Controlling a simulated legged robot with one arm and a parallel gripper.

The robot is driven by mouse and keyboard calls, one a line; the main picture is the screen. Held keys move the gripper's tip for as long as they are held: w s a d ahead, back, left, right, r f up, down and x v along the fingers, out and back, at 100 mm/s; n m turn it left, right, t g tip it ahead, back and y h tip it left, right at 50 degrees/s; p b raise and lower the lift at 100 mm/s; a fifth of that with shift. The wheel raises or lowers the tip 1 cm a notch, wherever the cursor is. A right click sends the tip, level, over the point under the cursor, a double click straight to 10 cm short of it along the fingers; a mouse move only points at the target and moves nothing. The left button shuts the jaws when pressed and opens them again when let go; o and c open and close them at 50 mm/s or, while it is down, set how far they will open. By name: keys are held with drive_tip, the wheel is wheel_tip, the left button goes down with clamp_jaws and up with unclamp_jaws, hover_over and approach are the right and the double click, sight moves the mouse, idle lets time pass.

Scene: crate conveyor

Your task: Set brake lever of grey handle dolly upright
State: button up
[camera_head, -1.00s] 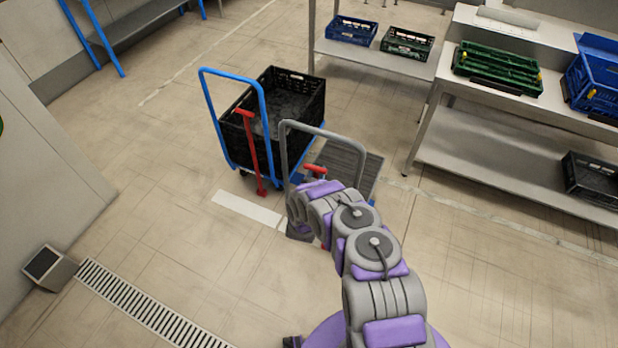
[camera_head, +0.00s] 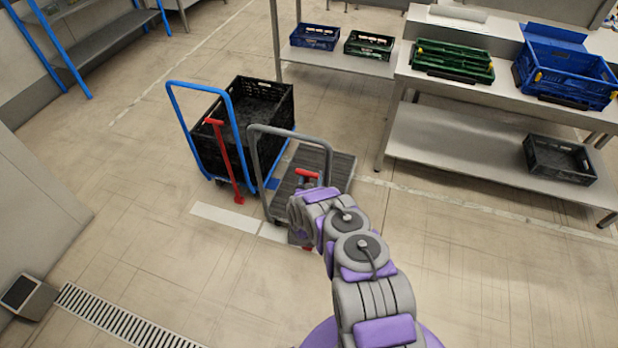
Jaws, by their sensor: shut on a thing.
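The grey handle dolly (camera_head: 335,163) stands on the floor in the middle, with a grey hoop handle (camera_head: 254,150) and a dark ribbed deck. The red top of its brake lever (camera_head: 307,174) shows just above my arm; the lower part of the lever is mostly hidden. My gripper (camera_head: 301,238) is at the front of this dolly, low beside the lever, and is shut on it as far as can be seen; its fingertips are largely hidden by my arm. A blue handle dolly with its own red lever (camera_head: 227,160) stands just left of it.
A black crate (camera_head: 262,108) sits on the blue handle dolly. A steel table (camera_head: 440,150) with green (camera_head: 452,62) and blue crates (camera_head: 566,72) stands at the right. A floor drain (camera_head: 120,318) lies at the lower left. The floor at the lower right is clear.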

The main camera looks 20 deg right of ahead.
drive_tip(key=shift+a+r, duration=0.1)
drive_tip(key=shift+a, duration=0.05)
idle(0.4)
drive_tip(key=p+v, duration=0.3)
drive_tip(key=v, duration=1.4)
drive_tip(key=shift+a, duration=0.1)
